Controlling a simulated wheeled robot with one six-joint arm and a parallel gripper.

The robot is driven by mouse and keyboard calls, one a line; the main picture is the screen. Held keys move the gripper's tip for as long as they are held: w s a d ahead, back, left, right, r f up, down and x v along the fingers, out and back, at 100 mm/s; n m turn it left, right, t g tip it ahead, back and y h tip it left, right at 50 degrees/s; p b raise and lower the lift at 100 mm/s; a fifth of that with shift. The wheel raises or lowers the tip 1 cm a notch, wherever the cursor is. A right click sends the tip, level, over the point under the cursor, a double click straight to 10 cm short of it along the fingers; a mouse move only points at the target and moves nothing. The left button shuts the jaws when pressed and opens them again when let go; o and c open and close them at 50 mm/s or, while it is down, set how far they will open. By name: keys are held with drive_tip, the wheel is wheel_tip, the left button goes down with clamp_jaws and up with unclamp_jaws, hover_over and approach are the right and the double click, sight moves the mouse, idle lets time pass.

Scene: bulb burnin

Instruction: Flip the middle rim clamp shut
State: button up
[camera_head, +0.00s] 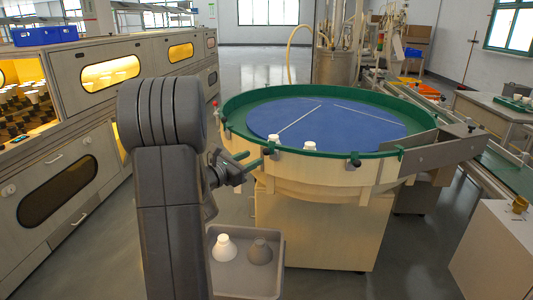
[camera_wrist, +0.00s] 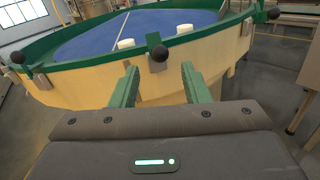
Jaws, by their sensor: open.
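The middle rim clamp (camera_wrist: 158,54) is a dark ball knob over a small grey bracket on the green rim of the round table (camera_wrist: 95,55). In the head view the clamp (camera_head: 269,148) is small, on the near left of the rim. My gripper (camera_wrist: 158,82) is open and empty. Its two green fingers point at the rim, with the clamp seen between and just beyond their tips. In the head view my gripper (camera_head: 252,159) is just outside the rim, partly behind my arm. I cannot tell whether the fingers touch anything, or the clamp's exact angle.
Similar clamps sit left (camera_wrist: 17,57) and right (camera_wrist: 273,14) on the rim. Two white pieces (camera_wrist: 126,44) (camera_wrist: 188,30) stand just inside it. A grey tray (camera_head: 240,278) below holds a white and a grey cone-shaped piece. A long cabinet (camera_head: 60,180) stands left.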

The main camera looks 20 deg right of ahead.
sight(264, 153)
drive_tip(key=x, duration=0.8)
drive_tip(key=shift+b, duration=0.3)
drive_tip(key=shift+c, duration=0.4)
drive_tip(key=shift+a, duration=0.1)
drive_tip(key=c, duration=0.7)
